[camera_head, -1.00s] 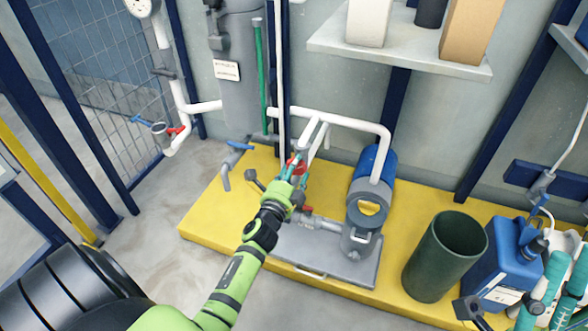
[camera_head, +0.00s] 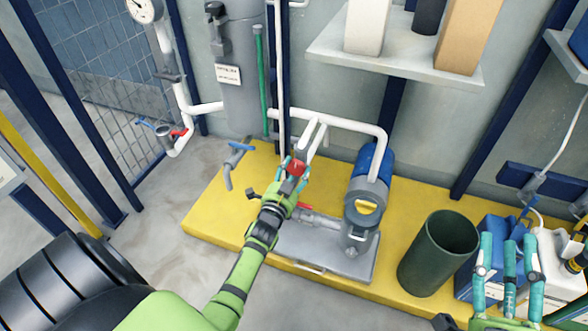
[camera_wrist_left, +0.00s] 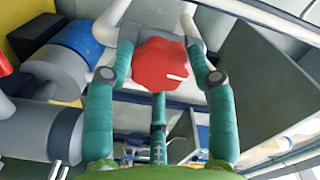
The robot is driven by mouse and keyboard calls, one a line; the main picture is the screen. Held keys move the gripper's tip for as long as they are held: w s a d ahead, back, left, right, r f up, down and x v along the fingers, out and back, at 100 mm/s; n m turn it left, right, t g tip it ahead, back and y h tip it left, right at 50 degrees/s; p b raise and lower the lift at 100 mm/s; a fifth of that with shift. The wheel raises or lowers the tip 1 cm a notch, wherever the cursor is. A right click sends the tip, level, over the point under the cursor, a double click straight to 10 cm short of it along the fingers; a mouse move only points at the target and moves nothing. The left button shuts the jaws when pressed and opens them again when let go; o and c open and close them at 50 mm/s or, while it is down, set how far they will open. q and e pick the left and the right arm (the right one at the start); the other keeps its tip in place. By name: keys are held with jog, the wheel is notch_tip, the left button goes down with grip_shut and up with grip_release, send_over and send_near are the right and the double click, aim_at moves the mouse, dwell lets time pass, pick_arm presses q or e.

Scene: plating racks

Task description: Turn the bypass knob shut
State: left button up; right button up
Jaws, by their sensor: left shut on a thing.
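The red bypass knob (camera_head: 296,168) sits on the white pipework beside the pump, above the yellow platform. My left gripper (camera_head: 293,172) reaches it from below, with teal fingers on both sides. In the left wrist view the lobed red knob (camera_wrist_left: 158,62) lies between the fingertips of my left gripper (camera_wrist_left: 161,52), which is shut on it. A short white mark on the knob's face points right and slightly down. My right gripper (camera_head: 508,246) is at the lower right, its teal fingers spread apart and empty.
A blue and grey pump (camera_head: 374,165) stands right of the knob on a grey base (camera_head: 330,262). A dark green bin (camera_head: 437,252) and a blue canister (camera_head: 487,236) stand further right. A blue-handled tap (camera_head: 238,147) is left of the knob. A shelf (camera_head: 400,58) overhangs behind.

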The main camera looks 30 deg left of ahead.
pick_arm(q)
jog(key=shift+w+d+r+n, duration=0.1)
jog(key=shift+d+r+n, duration=0.05)
jog(key=shift+d+n, duration=0.2)
pick_arm(e)
jog(key=shift+w+d+f+g+h, duration=0.15)
jog(key=shift+w+f+g+h, duration=0.2)
jog(key=shift+f, duration=0.35)
jog(key=shift+w+d+f+g+h, duration=0.15)
jog(key=shift+w+f+g+h, duration=0.15)
jog(key=shift+f, duration=0.4)
pick_arm(q)
jog(key=o, duration=1.2)
jog(key=shift+c, duration=0.2)
jog(key=shift+a, duration=0.1)
pick_arm(e)
jog(key=shift+d, duration=0.1)
pick_arm(q)
jog(key=shift+a, duration=0.1)
jog(key=shift+s, duration=0.45)
jog(key=v, duration=1.1)
